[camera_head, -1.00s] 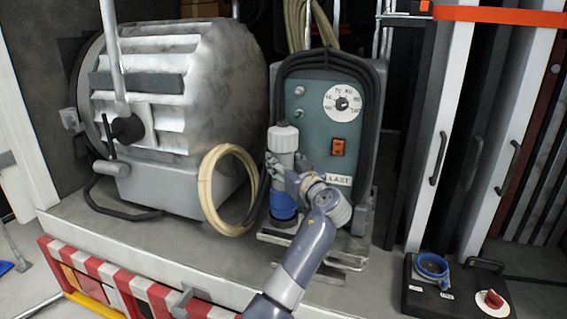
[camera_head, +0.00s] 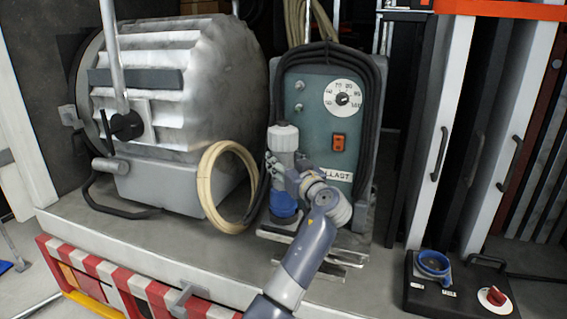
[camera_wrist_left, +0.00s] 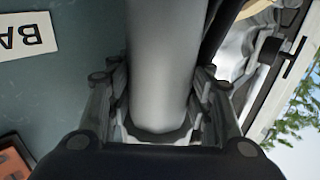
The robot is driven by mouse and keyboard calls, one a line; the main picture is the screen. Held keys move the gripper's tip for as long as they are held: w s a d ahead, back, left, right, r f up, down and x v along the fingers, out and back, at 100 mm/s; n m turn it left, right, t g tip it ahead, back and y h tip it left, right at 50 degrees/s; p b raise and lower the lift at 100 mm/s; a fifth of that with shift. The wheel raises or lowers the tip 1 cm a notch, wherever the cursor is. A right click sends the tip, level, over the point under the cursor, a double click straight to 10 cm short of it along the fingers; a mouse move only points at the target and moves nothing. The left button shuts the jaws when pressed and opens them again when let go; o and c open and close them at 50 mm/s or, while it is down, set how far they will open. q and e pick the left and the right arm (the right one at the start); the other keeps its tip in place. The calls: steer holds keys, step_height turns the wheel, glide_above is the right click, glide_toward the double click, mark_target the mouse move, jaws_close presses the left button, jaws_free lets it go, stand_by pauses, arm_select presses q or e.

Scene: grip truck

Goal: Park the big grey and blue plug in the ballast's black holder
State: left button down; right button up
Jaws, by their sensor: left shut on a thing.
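The big grey and blue plug (camera_head: 284,139) stands upright in front of the ballast (camera_head: 316,110), grey on top with a blue lower part. My left gripper (camera_head: 280,168) is shut around its grey middle. In the left wrist view the plug's grey body (camera_wrist_left: 165,65) fills the space between the fingers of my left gripper (camera_wrist_left: 160,110). The plug's lower end is low, near the ballast's foot. I cannot make out the black holder, nor tell whether the plug sits in it. My right gripper is not in view.
A large silver lamp (camera_head: 205,80) stands left of the ballast. A coiled cream cable (camera_head: 204,190) hangs close to the plug's left. A black box with a blue socket (camera_head: 433,265) stands at lower right. Striped red and white boards (camera_head: 95,264) line the truck's edge.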

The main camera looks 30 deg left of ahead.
mark_target(288, 152)
arm_select(q)
steer(key=shift+f+b, duration=0.45)
steer(key=shift+f, duration=0.15)
steer(key=shift+f+b, duration=0.2)
steer(key=shift+b, duration=0.15)
steer(key=c, duration=0.9)
jaws_free()
steer(key=shift+r, duration=0.1)
steer(key=shift+o, duration=0.9)
steer(key=shift+s, duration=0.15)
steer(key=o, duration=0.3)
steer(key=shift+o, duration=0.2)
steer(key=shift+r, duration=0.1)
steer(key=shift+r+p, duration=1)
steer(key=shift+r, duration=1.4)
